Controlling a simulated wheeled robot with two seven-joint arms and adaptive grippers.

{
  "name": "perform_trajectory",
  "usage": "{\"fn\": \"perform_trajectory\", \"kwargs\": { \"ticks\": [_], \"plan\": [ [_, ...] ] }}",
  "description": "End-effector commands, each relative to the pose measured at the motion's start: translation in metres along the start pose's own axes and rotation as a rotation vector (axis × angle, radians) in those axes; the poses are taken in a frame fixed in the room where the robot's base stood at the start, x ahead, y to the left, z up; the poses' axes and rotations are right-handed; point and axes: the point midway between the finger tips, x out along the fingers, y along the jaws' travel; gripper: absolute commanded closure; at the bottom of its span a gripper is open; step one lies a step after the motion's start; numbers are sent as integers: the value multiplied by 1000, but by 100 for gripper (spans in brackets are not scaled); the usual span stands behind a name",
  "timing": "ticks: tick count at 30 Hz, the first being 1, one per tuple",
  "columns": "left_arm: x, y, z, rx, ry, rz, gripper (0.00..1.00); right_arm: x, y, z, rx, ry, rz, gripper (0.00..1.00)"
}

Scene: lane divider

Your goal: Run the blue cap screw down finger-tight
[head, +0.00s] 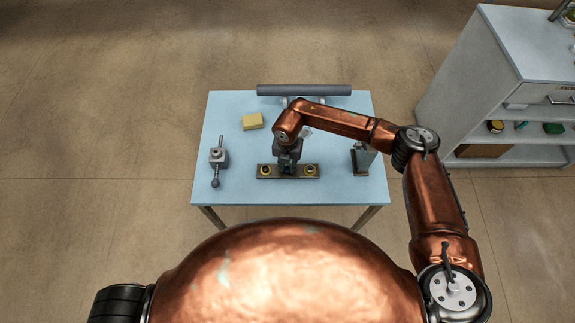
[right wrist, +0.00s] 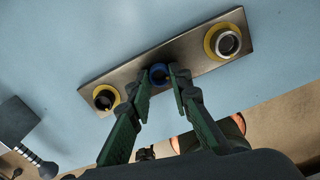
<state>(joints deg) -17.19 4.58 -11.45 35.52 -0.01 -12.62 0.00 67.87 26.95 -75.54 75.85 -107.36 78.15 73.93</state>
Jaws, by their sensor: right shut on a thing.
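A flat grey metal plate (head: 288,172) lies near the table's front edge. It also shows in the right wrist view (right wrist: 195,62), with a yellow-ringed round fitting near each end. The blue cap screw (right wrist: 158,71) is at the plate's middle, between those fittings. My right gripper (right wrist: 161,80) has its two green fingers on either side of the screw and is shut on it. In the head view my right gripper (head: 287,165) comes down over the plate's middle and hides the screw. The screw's depth in the plate cannot be told. My left gripper is not in view.
The light blue table (head: 225,120) also holds a yellow block (head: 252,121), a grey clamp-like tool (head: 218,160) at left and a dark upright bracket (head: 361,158) at right. A grey bar (head: 303,90) runs along the back edge. A shelf unit (head: 500,90) stands at right.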

Motion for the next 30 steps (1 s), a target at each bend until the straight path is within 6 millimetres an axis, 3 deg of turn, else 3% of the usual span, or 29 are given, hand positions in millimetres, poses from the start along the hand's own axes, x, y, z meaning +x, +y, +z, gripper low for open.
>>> {"fn": "perform_trajectory", "kwargs": {
  "ticks": [1,30],
  "plan": [
    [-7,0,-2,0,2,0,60,-7,1,3,46,-7,4,100],
    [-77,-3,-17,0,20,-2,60,-7,4,4,923,-3,6,100]
  ]
}}
